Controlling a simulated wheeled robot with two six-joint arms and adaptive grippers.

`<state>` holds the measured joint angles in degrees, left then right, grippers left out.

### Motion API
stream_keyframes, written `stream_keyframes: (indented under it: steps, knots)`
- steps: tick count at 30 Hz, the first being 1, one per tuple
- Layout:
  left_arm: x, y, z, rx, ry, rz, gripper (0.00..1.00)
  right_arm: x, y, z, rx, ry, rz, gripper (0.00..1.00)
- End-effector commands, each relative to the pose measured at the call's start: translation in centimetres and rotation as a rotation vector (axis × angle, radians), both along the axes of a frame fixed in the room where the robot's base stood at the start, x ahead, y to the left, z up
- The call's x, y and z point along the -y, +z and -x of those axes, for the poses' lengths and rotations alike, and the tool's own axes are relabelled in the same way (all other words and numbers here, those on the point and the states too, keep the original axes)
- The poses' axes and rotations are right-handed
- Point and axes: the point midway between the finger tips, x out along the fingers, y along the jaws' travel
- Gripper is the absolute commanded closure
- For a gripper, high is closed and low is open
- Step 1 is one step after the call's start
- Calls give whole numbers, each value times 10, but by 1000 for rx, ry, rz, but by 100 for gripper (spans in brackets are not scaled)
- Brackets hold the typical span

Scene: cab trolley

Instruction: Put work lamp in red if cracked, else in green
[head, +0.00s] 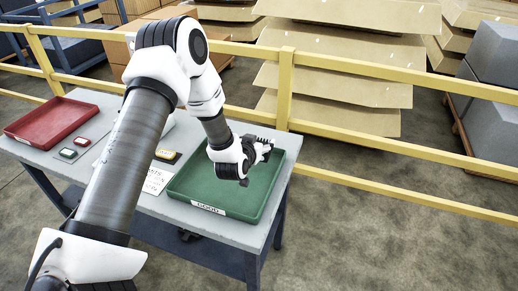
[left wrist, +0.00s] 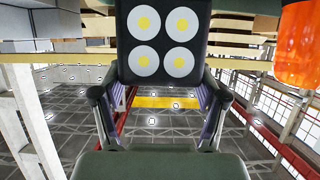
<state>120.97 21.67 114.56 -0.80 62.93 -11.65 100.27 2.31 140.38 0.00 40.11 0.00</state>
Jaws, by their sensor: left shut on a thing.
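My left gripper (head: 262,152) is over the green tray (head: 205,183), which has a label reading GOOD on its front wall. In the left wrist view the left gripper (left wrist: 160,112) is shut on the work lamp (left wrist: 164,72), a dark block with several round white lenses with yellow centres. I see no crack on the lenses that show; the rest of the lamp is hidden. In the head view the lamp cannot be told clearly from the gripper. The red tray (head: 44,121) stands at the table's left end and looks empty. My right gripper is not in view.
The grey table (head: 130,205) also holds a few small red, green and yellow items (head: 67,153) and a printed sheet (head: 157,180). A yellow railing (head: 286,85) runs behind it. An orange cylinder (left wrist: 300,45) shows at the left wrist view's upper right.

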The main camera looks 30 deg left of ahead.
Motion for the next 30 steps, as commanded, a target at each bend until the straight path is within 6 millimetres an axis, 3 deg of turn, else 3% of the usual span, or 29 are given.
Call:
stream_keyframes:
  steps: [6,16,17,18,19,30]
  knots:
    - [1,-32,-1,1,-1,-2,78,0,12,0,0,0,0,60]
    - [0,-39,-1,2,-1,-2,78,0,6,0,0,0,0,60]
    - [0,-39,-1,0,-1,-2,24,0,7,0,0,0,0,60]
    - [0,-38,-1,0,-1,-2,10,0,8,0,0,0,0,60]
    - [0,-38,-1,0,-1,-2,3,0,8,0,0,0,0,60]
    - [0,-34,-1,1,-1,-2,3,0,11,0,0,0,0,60]
